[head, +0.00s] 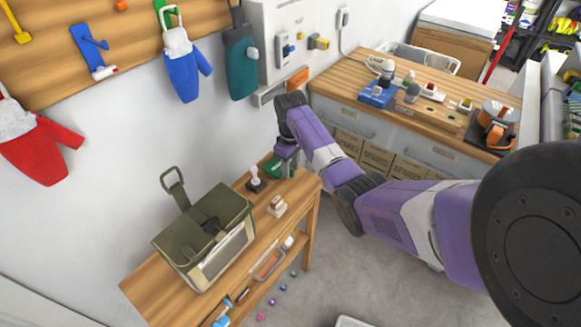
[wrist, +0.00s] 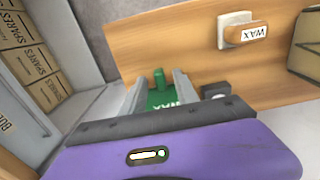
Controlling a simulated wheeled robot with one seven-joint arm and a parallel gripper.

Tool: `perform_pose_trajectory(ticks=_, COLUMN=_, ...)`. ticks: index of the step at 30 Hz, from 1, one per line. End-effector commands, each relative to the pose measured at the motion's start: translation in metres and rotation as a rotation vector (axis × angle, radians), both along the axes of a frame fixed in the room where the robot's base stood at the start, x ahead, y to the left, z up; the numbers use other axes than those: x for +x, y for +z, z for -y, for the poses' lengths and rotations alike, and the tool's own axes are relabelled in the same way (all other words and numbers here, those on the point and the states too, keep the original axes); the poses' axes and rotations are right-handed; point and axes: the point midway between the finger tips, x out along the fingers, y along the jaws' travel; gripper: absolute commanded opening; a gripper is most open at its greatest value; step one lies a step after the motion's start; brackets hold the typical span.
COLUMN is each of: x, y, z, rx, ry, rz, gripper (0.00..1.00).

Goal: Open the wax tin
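In the head view my gripper (head: 289,168) points down at that end. A pale block with a wooden knob and a WAX label (wrist: 237,32) stands apart on the bench.
A dark-based piece with a white knob (head: 255,180) stands close beside the green tin. An olive canvas bag (head: 207,232) takes up the bench's near part. A second counter (head: 405,100) with tools stands behind, and mitts hang on the wall.

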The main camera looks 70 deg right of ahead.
Motion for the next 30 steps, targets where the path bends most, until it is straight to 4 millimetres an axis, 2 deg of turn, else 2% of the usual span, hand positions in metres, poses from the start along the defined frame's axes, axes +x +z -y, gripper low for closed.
perform_pose_trajectory(ticks=2, x=0.0000, y=0.0001, z=0.0000, rx=0.000, ry=0.000, rz=0.000, gripper=0.32)
perform_pose_trajectory(ticks=7, x=0.0001, y=0.0003, z=-0.0001, rx=0.000, ry=0.000, rz=0.000, gripper=0.00)
perform_pose_trajectory(ticks=30, x=0.0004, y=0.0008, z=0.0000, rx=0.000, ry=0.001, rz=0.000, gripper=0.00)
